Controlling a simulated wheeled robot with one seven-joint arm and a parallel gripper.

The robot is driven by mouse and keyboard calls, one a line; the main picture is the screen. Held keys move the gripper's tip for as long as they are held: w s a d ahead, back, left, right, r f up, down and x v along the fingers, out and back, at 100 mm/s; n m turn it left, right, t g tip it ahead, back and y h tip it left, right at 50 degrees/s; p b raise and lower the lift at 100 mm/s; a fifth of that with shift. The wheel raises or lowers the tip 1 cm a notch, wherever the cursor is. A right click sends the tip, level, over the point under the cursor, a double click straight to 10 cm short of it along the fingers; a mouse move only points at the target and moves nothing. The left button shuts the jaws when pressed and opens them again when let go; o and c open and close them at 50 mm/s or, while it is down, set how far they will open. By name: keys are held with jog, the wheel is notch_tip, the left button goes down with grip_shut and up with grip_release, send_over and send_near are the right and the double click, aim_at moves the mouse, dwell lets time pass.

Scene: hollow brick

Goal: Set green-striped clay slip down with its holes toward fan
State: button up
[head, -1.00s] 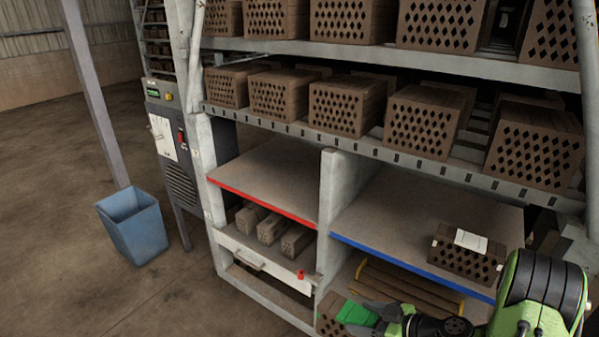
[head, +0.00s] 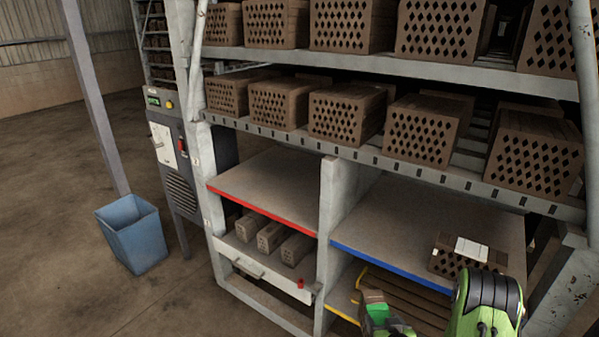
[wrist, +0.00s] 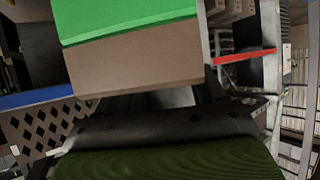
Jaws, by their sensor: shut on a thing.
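The green-striped clay slip, a brown block with a bright green band (head: 376,313), is in my gripper (head: 384,324) at the bottom of the head view. It stands up in front of the lower right shelves and seems clear of them. In the wrist view the slip (wrist: 135,68) fills the upper middle, with green above and plain brown below. A dark finger of my gripper lies just under it. The face with its holes does not show in either current view. I cannot make out a fan; a grey cabinet with a slatted grille (head: 181,186) stands at the left.
A bare red-edged shelf (head: 268,184) lies left of a post. The blue-edged shelf (head: 400,225) holds a holed brick with a white label (head: 455,262) at its right. Below are a yellow-edged shelf (head: 345,313) and several small bricks. A blue bin (head: 133,235) stands on the floor.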

jog(key=s+a+r, duration=0.2)
jog(key=s+a, duration=0.1)
jog(key=a, duration=0.4)
jog(key=shift+s+r, duration=0.15)
jog(key=shift+s, duration=0.1)
